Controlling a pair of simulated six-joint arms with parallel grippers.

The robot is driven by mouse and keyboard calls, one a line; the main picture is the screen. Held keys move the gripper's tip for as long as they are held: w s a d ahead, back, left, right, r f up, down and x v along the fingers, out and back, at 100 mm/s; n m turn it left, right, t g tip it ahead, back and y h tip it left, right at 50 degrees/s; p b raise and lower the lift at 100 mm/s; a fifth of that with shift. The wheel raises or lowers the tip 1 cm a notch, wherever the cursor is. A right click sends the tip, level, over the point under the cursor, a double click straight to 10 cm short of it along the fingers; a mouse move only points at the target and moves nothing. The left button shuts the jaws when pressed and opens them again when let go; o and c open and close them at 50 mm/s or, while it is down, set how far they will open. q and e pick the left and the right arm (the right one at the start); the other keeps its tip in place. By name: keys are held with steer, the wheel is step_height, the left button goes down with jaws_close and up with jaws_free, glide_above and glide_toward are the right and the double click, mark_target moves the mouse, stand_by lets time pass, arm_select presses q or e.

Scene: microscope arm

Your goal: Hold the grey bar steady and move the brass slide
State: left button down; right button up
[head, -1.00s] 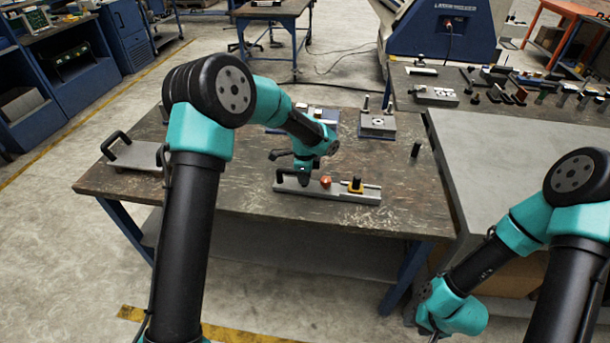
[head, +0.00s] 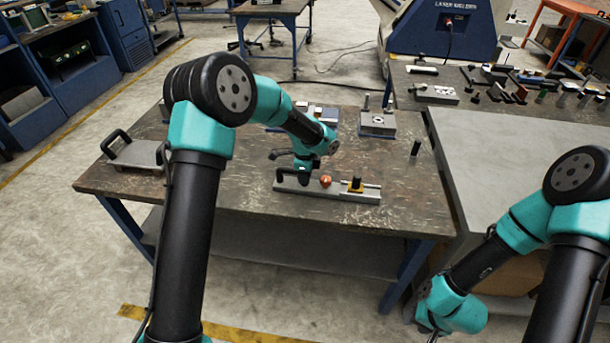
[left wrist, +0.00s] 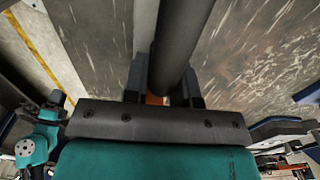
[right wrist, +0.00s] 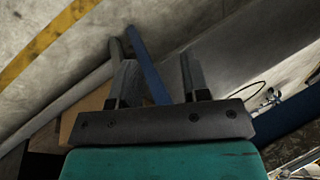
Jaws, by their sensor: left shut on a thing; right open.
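The grey bar (head: 330,191) lies on the worn table, with a red-orange knob (head: 325,181) near its middle. The brass slide (head: 356,186), yellow with a black top, sits on its right part. My left gripper (head: 303,181) is low over the bar's left part, left of the red-orange knob, and shut on it. In the left wrist view, a dark grey round length (left wrist: 178,45) runs between the fingers, with a bit of orange behind; the contact is partly hidden. My right gripper (right wrist: 158,80) is open and empty, away from the bar, low at the head view's bottom right.
A grey plate with a black handle (head: 135,152) lies at the table's left. A metal block fixture (head: 377,124) and a small dark post (head: 415,148) stand behind and right of the bar. A grey-topped bench (head: 510,160) adjoins on the right. The table front is clear.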

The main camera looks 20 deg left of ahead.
stand_by(0.3)
